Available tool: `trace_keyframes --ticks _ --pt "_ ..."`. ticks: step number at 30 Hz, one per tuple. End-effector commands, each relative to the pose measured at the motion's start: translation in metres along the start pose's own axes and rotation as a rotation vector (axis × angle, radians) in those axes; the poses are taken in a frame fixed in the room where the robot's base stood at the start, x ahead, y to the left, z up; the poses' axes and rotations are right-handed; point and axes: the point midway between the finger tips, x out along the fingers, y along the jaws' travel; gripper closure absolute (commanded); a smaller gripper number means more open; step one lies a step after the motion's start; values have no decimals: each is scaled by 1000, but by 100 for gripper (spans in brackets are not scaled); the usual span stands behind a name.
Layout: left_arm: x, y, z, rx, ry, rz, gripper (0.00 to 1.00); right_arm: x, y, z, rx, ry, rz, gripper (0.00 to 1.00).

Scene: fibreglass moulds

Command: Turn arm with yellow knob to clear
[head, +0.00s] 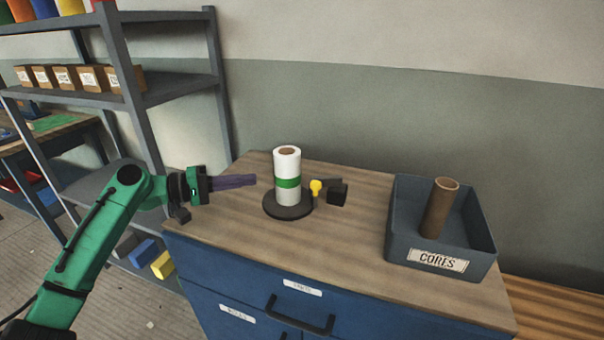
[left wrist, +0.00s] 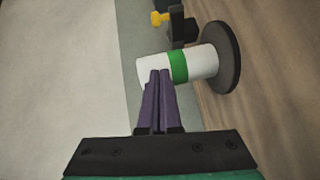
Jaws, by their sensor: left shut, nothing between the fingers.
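The yellow knob (head: 316,187) sits just right of a white roll (head: 288,161) with a green band, on a dark round base (head: 287,206). A dark arm or block (head: 337,193) is beside the knob, partly behind it. In the left wrist view the yellow knob (left wrist: 160,19) and the dark piece (left wrist: 181,26) show past the roll (left wrist: 200,64). My left gripper (head: 254,180) is shut and empty, its purple fingers pointing at the roll from the left. In the left wrist view the fingertips (left wrist: 160,73) overlap the roll's end; touching cannot be told. My right gripper is not in view.
A grey bin (head: 400,225) labelled CORES stands at the right of the wooden cabinet top (head: 345,260), with a brown tube (head: 440,208) in it. A metal shelf (head: 182,92) with small boxes rises at the left. The top's front is clear.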

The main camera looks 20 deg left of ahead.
Motion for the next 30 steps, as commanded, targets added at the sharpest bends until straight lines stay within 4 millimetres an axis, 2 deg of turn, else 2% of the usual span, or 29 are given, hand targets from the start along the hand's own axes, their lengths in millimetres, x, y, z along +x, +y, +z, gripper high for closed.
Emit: trace_keyframes --ticks 6,8,11,14,15,18,21,30 --pt "39 6 0 1 -2 2 100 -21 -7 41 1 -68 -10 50" --pt "53 6 0 1 -2 1 100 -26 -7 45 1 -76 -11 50" --pt "75 6 0 2 -3 1 100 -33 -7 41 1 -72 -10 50" --pt "97 5 1 2 -3 0 100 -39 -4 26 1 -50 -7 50" --pt "102 5 7 2 -4 -4 100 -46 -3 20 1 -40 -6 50" --pt "113 4 19 1 -3 -4 100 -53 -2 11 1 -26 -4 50" --pt "120 2 27 2 -3 -4 100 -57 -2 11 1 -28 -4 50" --pt "123 -1 30 2 -1 -3 100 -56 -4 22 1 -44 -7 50"
